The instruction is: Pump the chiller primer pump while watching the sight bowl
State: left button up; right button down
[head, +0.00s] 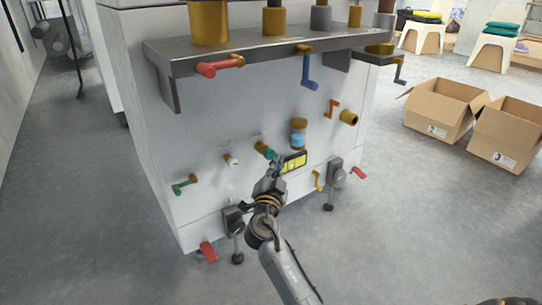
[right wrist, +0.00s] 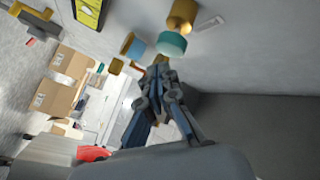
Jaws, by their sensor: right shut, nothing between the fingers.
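The teal-capped brass plunger (head: 265,151), which looks like the primer pump, sticks out of the white cabinet front. Its teal cap (right wrist: 172,43) and brass body show in the right wrist view. The sight bowl (head: 298,134), a brass-topped clear cup with blue liquid, is above and right of it. It seems to show in the right wrist view (right wrist: 132,46). My right gripper (head: 276,163) is shut and empty, just below the teal cap. In the right wrist view its fingertips (right wrist: 160,66) are close to the cap; I cannot tell whether they touch.
A yellow-framed panel (head: 294,162) is right beside my right gripper. A metal shelf (head: 250,58) with red (head: 219,67) and blue (head: 309,72) handles overhangs the cabinet front. Open cardboard boxes (head: 440,110) stand on the floor at right.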

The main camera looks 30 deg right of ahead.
jog(key=s, duration=0.5)
jog(key=shift+d, duration=0.2)
jog(key=shift+w, duration=0.1)
dwell(0.5)
